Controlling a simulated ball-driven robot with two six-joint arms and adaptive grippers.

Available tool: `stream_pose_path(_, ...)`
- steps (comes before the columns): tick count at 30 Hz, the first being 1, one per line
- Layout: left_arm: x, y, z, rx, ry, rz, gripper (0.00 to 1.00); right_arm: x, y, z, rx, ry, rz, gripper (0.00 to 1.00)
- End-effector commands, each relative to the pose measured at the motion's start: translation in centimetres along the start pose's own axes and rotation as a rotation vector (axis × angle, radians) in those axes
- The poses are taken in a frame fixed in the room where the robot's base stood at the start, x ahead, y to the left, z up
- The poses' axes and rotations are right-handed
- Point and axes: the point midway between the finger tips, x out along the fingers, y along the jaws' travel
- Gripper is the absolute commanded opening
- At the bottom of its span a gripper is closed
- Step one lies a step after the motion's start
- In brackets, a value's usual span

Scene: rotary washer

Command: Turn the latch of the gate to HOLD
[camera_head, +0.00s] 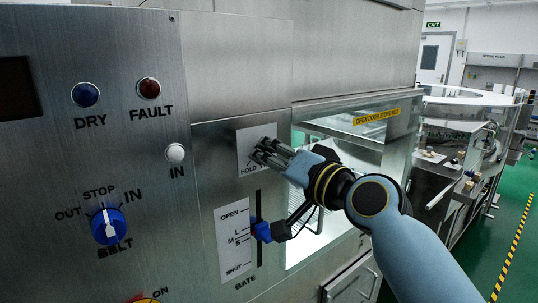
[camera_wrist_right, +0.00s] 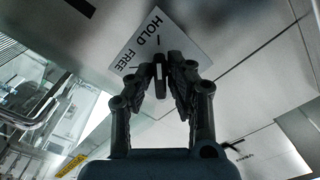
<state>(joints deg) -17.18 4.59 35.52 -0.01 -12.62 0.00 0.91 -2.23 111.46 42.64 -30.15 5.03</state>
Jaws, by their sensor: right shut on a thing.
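In the right wrist view, the fingers (camera_wrist_right: 159,80) are shut around a small dark latch (camera_wrist_right: 159,60) with a white line. The plate (camera_wrist_right: 175,28) reads HOLD and FREE there, with a tick by each word. The white line points up the picture, roughly toward the HOLD tick; I cannot tell whether it lines up. The gate's blue slide handle (camera_head: 262,231) stands around the middle of its slot. My left gripper is not in view.
The OPEN-to-SHUT scale (camera_head: 234,241) is beside the gate slot. To the left are a blue BELT knob (camera_head: 108,226), a white IN button (camera_head: 175,152), and DRY (camera_head: 86,95) and FAULT (camera_head: 149,88) lamps. A glass door (camera_head: 355,125) is behind my right arm.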

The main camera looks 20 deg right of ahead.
Motion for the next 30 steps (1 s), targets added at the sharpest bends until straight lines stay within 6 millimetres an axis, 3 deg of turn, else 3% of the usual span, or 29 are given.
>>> stream_pose_path(6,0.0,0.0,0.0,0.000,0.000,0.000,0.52,0.0,0.1,0.1,0.000,-0.002,0.001,0.00)
stream_pose_path(7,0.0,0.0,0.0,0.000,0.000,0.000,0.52,0.0,0.1,0.1,0.000,-0.002,0.001,0.18)
stream_pose_path(11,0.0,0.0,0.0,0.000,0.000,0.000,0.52,0.0,0.0,0.1,0.000,-0.001,0.001,0.35)
stream_pose_path(22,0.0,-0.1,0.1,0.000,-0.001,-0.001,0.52,-0.9,0.1,0.0,-0.002,-0.001,0.002,0.35)
stream_pose_path(30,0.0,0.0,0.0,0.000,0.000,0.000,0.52,-6.6,0.1,0.2,-0.004,-0.005,0.002,0.35)
